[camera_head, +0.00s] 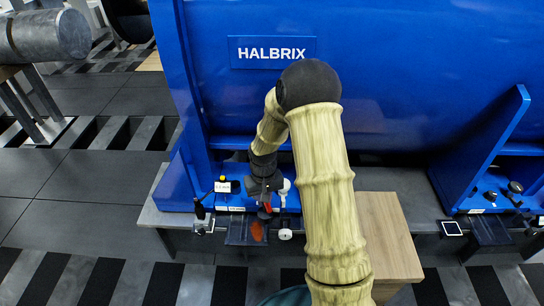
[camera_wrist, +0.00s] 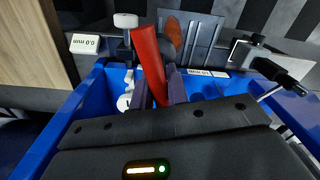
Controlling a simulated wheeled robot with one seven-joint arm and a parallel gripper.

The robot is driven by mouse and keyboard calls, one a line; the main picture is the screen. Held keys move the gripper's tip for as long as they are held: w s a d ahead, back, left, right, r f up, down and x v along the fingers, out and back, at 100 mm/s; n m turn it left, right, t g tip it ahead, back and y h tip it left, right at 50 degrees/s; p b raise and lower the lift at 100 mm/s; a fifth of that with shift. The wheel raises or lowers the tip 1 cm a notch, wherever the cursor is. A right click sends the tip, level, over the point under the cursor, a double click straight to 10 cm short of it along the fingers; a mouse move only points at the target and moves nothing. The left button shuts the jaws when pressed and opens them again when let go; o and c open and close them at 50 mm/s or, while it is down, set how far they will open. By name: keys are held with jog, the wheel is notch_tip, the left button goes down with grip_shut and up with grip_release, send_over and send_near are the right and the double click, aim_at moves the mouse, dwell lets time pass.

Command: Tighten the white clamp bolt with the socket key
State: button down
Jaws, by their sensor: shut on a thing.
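My gripper (camera_wrist: 158,90) is shut on a red-handled tool, taken to be the socket key (camera_wrist: 148,60). The red handle also shows below my gripper in the head view (camera_head: 267,208). The tool's far end is hidden. A white round-headed part (camera_wrist: 126,20) on a dark stem stands just left of the red handle in the wrist view; it also shows in the head view (camera_head: 285,234). A second white part (camera_wrist: 125,101) is partly hidden left of my fingers, and shows right of my gripper in the head view (camera_head: 285,188). I cannot tell which is the clamp bolt.
The blue HALBRIX motor (camera_head: 400,70) stands behind my arm. A black-handled clamp (camera_wrist: 275,75) is at the right in the wrist view. An orange oval piece (camera_head: 258,230) is close below my gripper. A wooden block (camera_head: 390,235) is right of my arm.

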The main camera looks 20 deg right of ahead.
jog(key=shift+d, duration=0.4)
